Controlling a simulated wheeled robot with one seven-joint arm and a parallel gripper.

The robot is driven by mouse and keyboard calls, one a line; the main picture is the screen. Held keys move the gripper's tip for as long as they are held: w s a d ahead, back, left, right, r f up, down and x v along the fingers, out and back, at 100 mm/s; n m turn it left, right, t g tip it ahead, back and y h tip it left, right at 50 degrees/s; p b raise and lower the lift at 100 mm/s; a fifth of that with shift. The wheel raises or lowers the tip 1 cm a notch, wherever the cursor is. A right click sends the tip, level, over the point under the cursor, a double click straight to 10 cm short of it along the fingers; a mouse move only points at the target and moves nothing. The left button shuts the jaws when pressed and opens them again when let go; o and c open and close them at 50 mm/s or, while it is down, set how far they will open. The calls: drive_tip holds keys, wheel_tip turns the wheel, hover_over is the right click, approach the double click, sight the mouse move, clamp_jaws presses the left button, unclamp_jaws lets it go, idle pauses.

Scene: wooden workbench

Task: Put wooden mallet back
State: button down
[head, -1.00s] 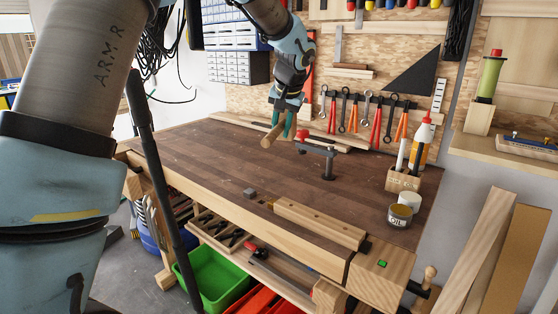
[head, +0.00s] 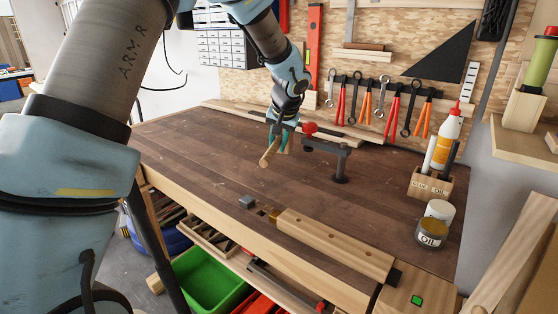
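My gripper (head: 281,142) hangs over the back middle of the workbench (head: 205,160), pointing down, with teal fingers. It is shut on a pale wooden piece, which looks like the wooden mallet (head: 267,156). The mallet shows as a short, tilted wooden shape at the fingertips. The rest of it is hidden or too small to make out. It appears to be above the bench top, left of the red-knobbed clamp (head: 325,146).
Wrenches and red pliers (head: 387,105) hang on the pegboard behind. A wooden holder with bottles (head: 430,183) and an oil tin (head: 431,232) stand at the right. A wooden vise jaw (head: 335,243) lies along the front edge. The left bench top is clear.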

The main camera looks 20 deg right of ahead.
drive_tip(key=shift+f+p, duration=0.35)
drive_tip(key=shift+f, duration=2.4)
drive_tip(key=shift+f, duration=0.1)
drive_tip(key=c, duration=0.7)
unclamp_jaws()
drive_tip(key=shift+o, duration=0.2)
drive_tip(key=b+v, duration=0.2)
drive_tip(key=v, duration=1)
